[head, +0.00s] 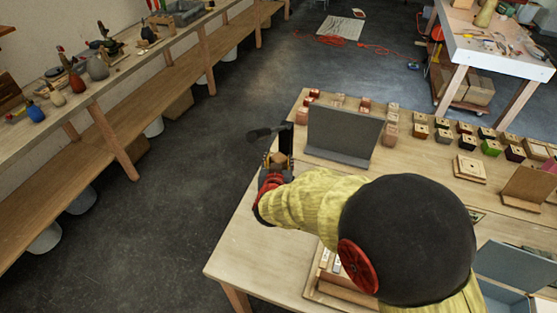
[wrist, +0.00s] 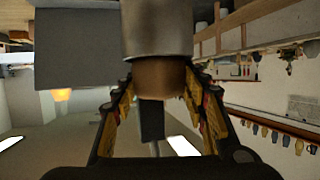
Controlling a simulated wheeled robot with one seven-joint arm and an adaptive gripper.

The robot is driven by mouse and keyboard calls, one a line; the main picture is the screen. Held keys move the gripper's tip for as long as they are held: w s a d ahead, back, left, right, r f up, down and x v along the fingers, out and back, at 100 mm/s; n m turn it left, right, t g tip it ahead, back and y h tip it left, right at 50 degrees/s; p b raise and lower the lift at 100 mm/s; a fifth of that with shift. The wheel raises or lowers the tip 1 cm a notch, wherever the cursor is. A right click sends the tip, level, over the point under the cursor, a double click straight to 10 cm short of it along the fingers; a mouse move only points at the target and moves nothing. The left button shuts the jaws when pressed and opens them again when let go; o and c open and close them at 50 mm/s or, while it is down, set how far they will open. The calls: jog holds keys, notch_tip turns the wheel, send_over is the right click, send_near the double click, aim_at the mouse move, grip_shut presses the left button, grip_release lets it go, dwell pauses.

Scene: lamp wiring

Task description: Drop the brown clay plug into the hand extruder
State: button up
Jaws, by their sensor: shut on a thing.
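My gripper (wrist: 160,100) is shut on the brown clay plug (wrist: 160,78), which sits between its yellow-padded fingers in the wrist view. A grey metal cylinder (wrist: 157,30), which looks like the hand extruder's barrel, fills the top centre of that view. The plug's upper end meets the cylinder's edge in the picture; I cannot tell whether it is inside, touching or only overlapping. In the head view my gripper (head: 277,165) is at the table's left edge. A dark handle-like part (head: 262,132) and a dark upright (head: 287,138) show beside it.
A dark grey panel (head: 343,137) stands on the wooden table (head: 235,245) right of my gripper. Several small coloured blocks (head: 465,139) line the table's back. A wooden stand (head: 528,188) and a blue-grey box (head: 503,265) are at right. Open floor (head: 180,210) lies left.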

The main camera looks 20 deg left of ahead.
jog(key=o, duration=1.1)
jog(key=shift+s+d+f, duration=0.1)
jog(key=shift+f, duration=0.2)
jog(key=shift+c, duration=0.2)
jog(key=o, duration=0.5)
jog(key=shift+f, duration=0.2)
jog(key=shift+o, duration=0.3)
jog(key=shift+s+f, duration=0.1)
jog(key=r+v, duration=0.1)
jog(key=v, duration=1)
jog(key=shift+r, duration=0.25)
jog(key=shift+s, duration=0.1)
